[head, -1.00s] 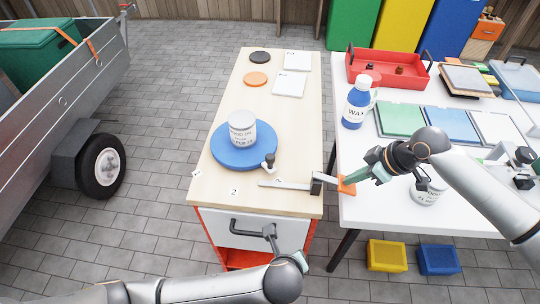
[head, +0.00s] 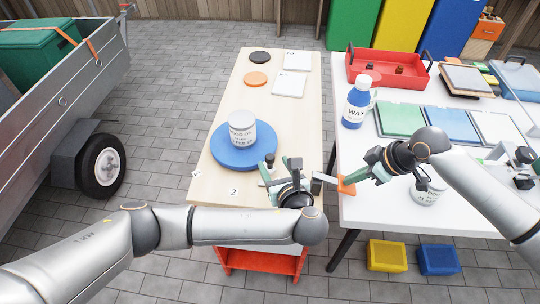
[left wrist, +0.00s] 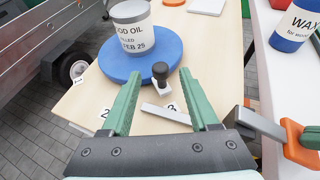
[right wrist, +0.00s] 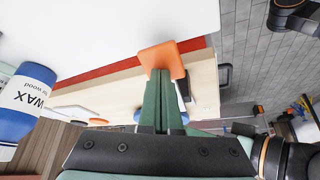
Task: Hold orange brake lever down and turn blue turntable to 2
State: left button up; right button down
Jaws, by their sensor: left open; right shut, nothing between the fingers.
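The blue turntable (head: 224,152) lies on the wooden bench and carries a white wood oil tin (head: 242,128). Its black-topped knob (left wrist: 160,72) sits at the near right rim, by the label 3 (left wrist: 172,107). My left gripper (head: 285,165) is open just short of the knob, which appears between its fingers in the left wrist view. The label 2 (head: 233,191) lies to the left. The orange brake lever pad (head: 346,186) stands out past the bench's right edge. My right gripper (right wrist: 163,80) is shut and empty, its tips at the pad; contact is hard to confirm.
A white table (head: 370,215) to the right holds a blue wax bottle (head: 355,105), a white tin (head: 427,190) and a red tray (head: 385,82). Orange (head: 255,79) and black discs lie at the bench's far end. A trailer stands at left.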

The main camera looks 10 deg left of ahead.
aim_at(271, 158)
pick_arm(q)
jog(key=x, duration=0.5)
jog(key=shift+f, duration=0.1)
grip_shut()
dwell(0.4)
dwell(0.9)
